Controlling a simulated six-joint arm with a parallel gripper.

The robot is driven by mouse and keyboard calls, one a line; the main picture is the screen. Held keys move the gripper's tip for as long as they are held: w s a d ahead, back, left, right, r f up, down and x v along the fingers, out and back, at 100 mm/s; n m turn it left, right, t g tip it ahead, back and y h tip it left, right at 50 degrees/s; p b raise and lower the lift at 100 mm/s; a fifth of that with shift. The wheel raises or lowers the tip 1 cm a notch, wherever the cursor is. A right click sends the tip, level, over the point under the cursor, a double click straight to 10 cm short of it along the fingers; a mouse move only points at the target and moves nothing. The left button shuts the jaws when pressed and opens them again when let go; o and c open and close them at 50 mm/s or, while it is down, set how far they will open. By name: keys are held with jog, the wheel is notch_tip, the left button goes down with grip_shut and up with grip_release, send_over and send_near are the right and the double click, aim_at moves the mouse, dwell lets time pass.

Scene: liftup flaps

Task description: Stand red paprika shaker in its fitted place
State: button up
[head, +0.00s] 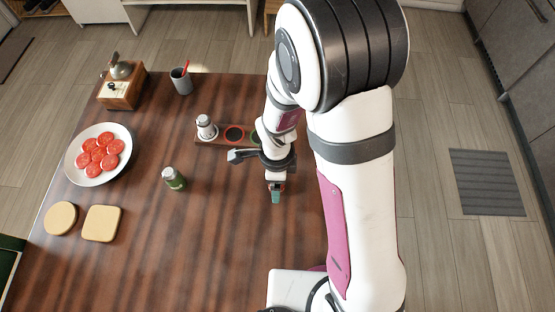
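A dark wooden rack (217,141) lies on the table. A white-and-grey shaker (206,127) stands in its left place. A red-ringed place (234,134) beside it is empty. A green-ringed place (256,138) is partly covered by my arm. A green-labelled shaker (174,178) stands on the table in front of the rack. My gripper (276,193) points down, in front and to the right of the rack, with teal fingertips showing. I cannot make out the red paprika shaker; it may be hidden by my arm or gripper. Whether the fingers hold anything is unclear.
A white plate of tomato slices (75,165), a round board (60,219) and a square board (102,223) lie at the left. A wooden box with a metal top (121,91) and a grey cup (181,83) stand at the back. The table's front middle is clear.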

grip_shut()
dwell(0.4)
notch_tip(320, 180, up, 4)
jog(key=shift+w+r, duration=0.1)
jog(key=shift+r, duration=0.1)
jog(key=s+d+r, duration=0.1)
jog(key=d+r, duration=0.5)
jog(key=d, duration=0.5)
jog(key=w+a+r, duration=0.1)
jog(key=w+a, duration=1)
jog(key=w, duration=0.3)
jog(key=shift+m, duration=0.3)
jog(key=a+f, duration=0.2)
jog(key=a, duration=0.2)
jog(key=a+f, duration=0.2)
jog(key=a, duration=0.2)
jog(key=a+f, duration=0.2)
jog(key=a, duration=0.2)
jog(key=shift+w+a+f, duration=0.1)
jog(key=shift+w+f, duration=0.05)
jog(key=shift+w, duration=0.2)
jog(key=shift+a+f, duration=0.2)
jog(key=shift+f, duration=1.95)
